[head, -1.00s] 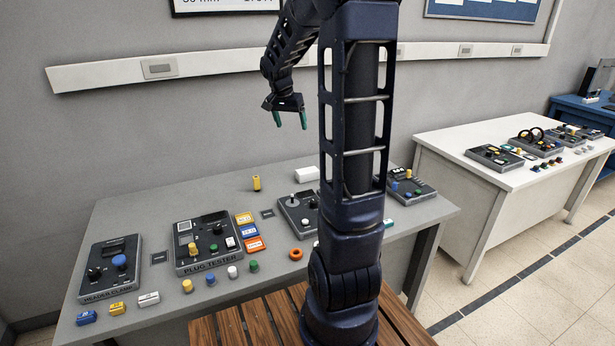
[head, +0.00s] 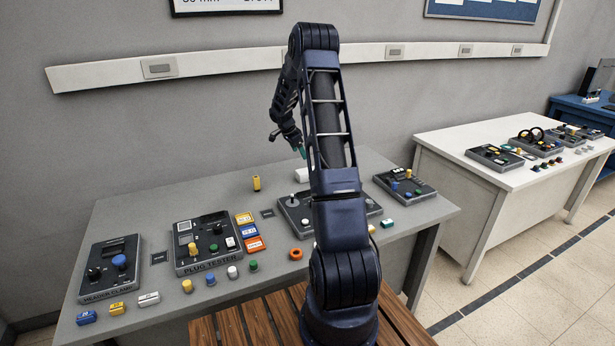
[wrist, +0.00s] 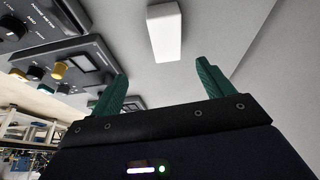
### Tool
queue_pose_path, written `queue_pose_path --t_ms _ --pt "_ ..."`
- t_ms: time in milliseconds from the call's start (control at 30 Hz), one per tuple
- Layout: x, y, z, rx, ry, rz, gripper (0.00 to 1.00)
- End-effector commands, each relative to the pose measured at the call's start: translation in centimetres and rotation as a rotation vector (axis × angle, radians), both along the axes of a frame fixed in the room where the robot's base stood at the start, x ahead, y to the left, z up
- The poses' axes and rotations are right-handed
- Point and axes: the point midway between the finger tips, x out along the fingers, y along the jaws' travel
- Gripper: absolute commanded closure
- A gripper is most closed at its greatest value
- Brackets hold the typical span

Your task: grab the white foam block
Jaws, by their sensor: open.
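The white foam block (wrist: 165,32) is a plain white bar lying on the grey table, seen in the wrist view just beyond the gap between my fingertips. In the head view the block (head: 301,175) shows at the back of the table, partly hidden by my arm. My gripper (wrist: 160,80) is open, with its two green fingers spread and nothing between them. In the head view my gripper (head: 300,147) hangs above the back of the table, near and above the block. The block is apart from the fingers.
A dark device with knobs (head: 298,212) stands just in front of the block, partly behind my arm. A yellow cylinder (head: 256,184) stands to the left. The plug tester (head: 207,243) and another panel (head: 404,187) flank the area. The wall is close behind the table.

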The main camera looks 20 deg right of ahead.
Motion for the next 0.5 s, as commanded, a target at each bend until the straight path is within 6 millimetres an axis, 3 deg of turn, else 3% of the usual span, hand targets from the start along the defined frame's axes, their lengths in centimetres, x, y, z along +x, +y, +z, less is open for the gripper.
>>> queue_pose_path --t_ms 100,500 --pt "1.1 -0.9 -2.5 -0.004 -0.007 -0.047 0.20" --pt "1.7 -2.4 -6.0 -0.007 -0.013 -0.081 0.20"
